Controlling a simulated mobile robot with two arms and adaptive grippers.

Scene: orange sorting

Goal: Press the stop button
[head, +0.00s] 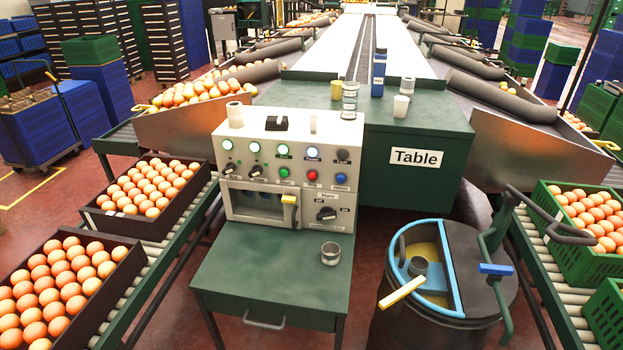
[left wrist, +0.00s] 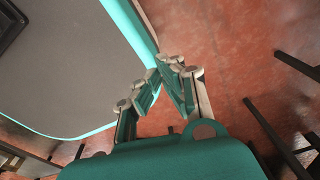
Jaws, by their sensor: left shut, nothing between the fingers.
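The control panel (head: 288,140) is a pale box at the near end of the green table, in the middle of the head view. A red button (head: 312,175) sits on its front, between a green button (head: 285,173) and a blue button (head: 340,178). The small labels are too blurred to read surely. My left gripper (left wrist: 164,76) shows only in the left wrist view, shut and empty, with red floor and a grey teal-edged surface beyond it. No panel shows there. My right gripper is in neither view.
A metal cup (head: 330,253) stands on the green stand (head: 265,290) before the panel. A dark drum (head: 485,265) with a blue rim stands to its right. Orange crates (head: 125,255) line the left roller conveyor. A green crate (head: 560,225) is at the right.

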